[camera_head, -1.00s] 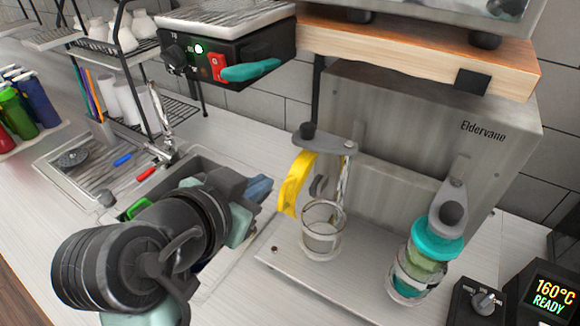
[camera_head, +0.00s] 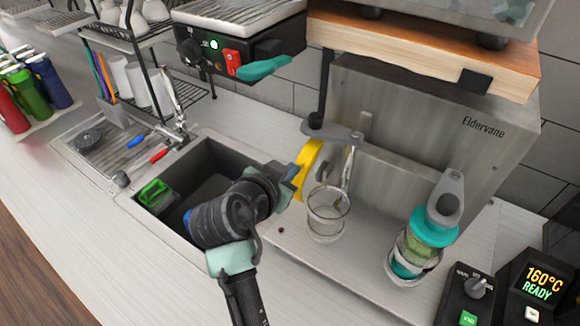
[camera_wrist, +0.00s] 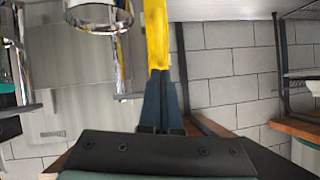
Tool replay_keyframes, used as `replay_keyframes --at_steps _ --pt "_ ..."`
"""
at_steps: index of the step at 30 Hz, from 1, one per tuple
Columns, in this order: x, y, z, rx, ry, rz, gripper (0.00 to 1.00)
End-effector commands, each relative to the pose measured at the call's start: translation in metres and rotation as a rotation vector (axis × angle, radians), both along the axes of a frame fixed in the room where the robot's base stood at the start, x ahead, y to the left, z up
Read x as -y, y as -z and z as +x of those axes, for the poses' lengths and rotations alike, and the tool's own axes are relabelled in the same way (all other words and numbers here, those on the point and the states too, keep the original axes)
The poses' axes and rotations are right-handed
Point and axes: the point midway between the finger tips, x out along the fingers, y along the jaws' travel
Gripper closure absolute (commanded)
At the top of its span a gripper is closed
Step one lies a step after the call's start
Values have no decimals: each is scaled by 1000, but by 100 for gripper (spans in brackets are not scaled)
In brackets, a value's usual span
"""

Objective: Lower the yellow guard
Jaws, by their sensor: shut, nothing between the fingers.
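The yellow guard (camera_head: 309,165) is a curved strip at the left side of the Eldervane sealer (camera_head: 420,125), beside a clear cup in a ring holder (camera_head: 327,212). It hangs near a grey lever arm with a black knob (camera_head: 331,131). My gripper (camera_head: 292,174) is shut with nothing in it, its tips close to the guard's left side. In the wrist view the guard (camera_wrist: 156,35) is a yellow strip directly ahead of my shut blue fingertips (camera_wrist: 160,78). I cannot tell whether they touch it.
A second station with a teal-topped cup (camera_head: 434,230) stands to the right on the sealer. A control box reading 160°C READY (camera_head: 540,285) is at lower right. The sink (camera_head: 185,185) lies left of my arm. A wooden shelf (camera_head: 430,55) overhangs the sealer.

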Motion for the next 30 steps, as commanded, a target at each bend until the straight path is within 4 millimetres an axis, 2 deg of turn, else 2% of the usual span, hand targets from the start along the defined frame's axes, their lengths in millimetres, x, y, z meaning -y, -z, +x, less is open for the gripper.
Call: replay_keyframes --at_steps 14,30 --pt "-1 9 -1 15 -1 -11 100" --pt "-5 59 -7 197 -1 -131 100"
